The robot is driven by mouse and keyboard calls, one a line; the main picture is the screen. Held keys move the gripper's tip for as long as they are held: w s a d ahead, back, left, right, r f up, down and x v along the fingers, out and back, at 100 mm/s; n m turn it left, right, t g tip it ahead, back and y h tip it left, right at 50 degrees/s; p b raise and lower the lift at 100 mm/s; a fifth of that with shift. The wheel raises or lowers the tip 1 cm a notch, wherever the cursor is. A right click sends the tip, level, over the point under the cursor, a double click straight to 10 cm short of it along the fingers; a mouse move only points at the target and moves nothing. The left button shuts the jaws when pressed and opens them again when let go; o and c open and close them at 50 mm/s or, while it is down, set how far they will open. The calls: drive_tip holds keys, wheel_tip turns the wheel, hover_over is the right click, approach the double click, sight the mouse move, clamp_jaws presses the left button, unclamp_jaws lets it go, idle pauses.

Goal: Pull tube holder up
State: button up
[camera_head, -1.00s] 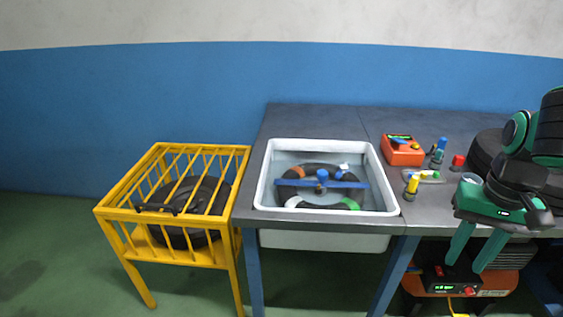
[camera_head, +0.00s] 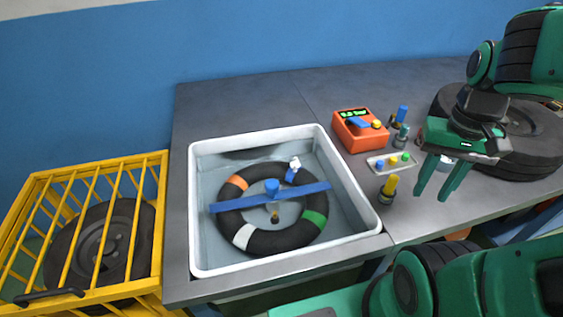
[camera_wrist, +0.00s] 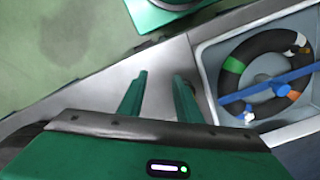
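The tube holder is a blue bar (camera_head: 300,197) with a round blue knob (camera_head: 272,186) at its middle. It lies across a dark inner tube (camera_head: 270,240) with orange, white and green bands, inside the white basin (camera_head: 355,197). The bar also shows in the wrist view (camera_wrist: 242,96), at the right. My gripper (camera_head: 434,194) is open and empty, fingers pointing down, over the table to the right of the basin. In the wrist view its two fingers (camera_wrist: 160,92) are apart with nothing between them.
A yellow cage (camera_head: 60,225) with a tire stands left of the basin. Right of the basin are an orange box (camera_head: 360,130), a small tray (camera_head: 384,164), a yellow-topped bottle (camera_head: 390,188) and a large tire (camera_head: 530,145). The table's back left is clear.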

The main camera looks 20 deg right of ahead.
drive_tip(key=shift+w+d, duration=0.15)
drive_tip(key=shift+w, duration=0.15)
drive_tip(key=o, duration=0.5)
drive_tip(key=shift+s+r, duration=0.15)
drive_tip(key=shift+s, duration=0.1)
drive_tip(key=shift+c, duration=0.2)
drive_tip(key=w+a+n, duration=0.1)
drive_tip(key=w, duration=0.1)
drive_tip(key=w+a+n, duration=0.1)
drive_tip(key=w, duration=0.1)
drive_tip(key=w+a+r+n, duration=0.1)
drive_tip(key=w, duration=0.1)
drive_tip(key=shift+w+n, duration=0.4)
drive_tip(key=w+a+n, duration=0.4)
drive_tip(key=w+a, duration=0.4)
drive_tip(key=n, duration=0.8)
approach(272, 183)
wheel_tip(272, 183, down, 9)
drive_tip(key=shift+s+a+r, duration=0.1)
drive_tip(key=shift+r, duration=0.1)
